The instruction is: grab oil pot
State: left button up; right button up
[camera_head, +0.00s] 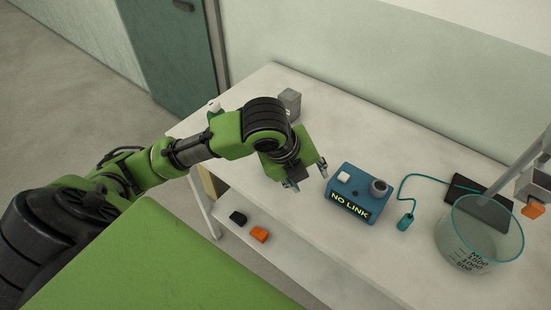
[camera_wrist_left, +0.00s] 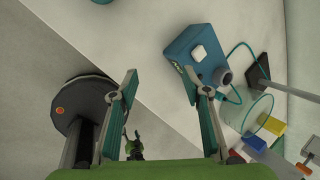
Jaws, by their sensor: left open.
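I cannot pick out an oil pot for certain in either view. My left gripper (camera_head: 306,177) is open and empty above the front part of the white bench, just left of a blue box (camera_head: 358,194). The box has a white button, a grey round fitting and a "NO LINK" display. In the left wrist view the open fingers of my left gripper (camera_wrist_left: 160,84) have nothing between them, and the blue box (camera_wrist_left: 199,54) lies beyond the right finger. A glass beaker (camera_head: 470,252) with volume marks stands at the bench's right. My right gripper does not show.
A teal plug (camera_head: 404,222) on a cable lies between box and beaker. A stand with a dark base (camera_head: 480,198) is behind the beaker. A grey cube (camera_head: 290,101) sits behind my arm. Black (camera_head: 238,217) and orange (camera_head: 259,235) pieces lie below the bench top.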

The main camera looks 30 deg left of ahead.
pick_arm(q)
jog(key=w+a+r+m+y, duration=0.1)
jog(key=a+r+m+y, duration=0.1)
jog(key=a+r+m, duration=0.85)
jog(key=w+a+f, duration=0.1)
jog(key=f, duration=0.1)
jog(key=w+a+f+n, duration=0.1)
jog(key=f, duration=0.1)
jog(key=w+a+f+n, duration=0.1)
jog(key=f, duration=0.1)
jog(key=shift+w+f+g, duration=0.15)
jog(key=shift+g, duration=0.15)
jog(key=shift+p+x, duration=0.75)
jog(key=shift+x, duration=2)
jog(key=shift+w+d, duration=0.1)
grip_shut()
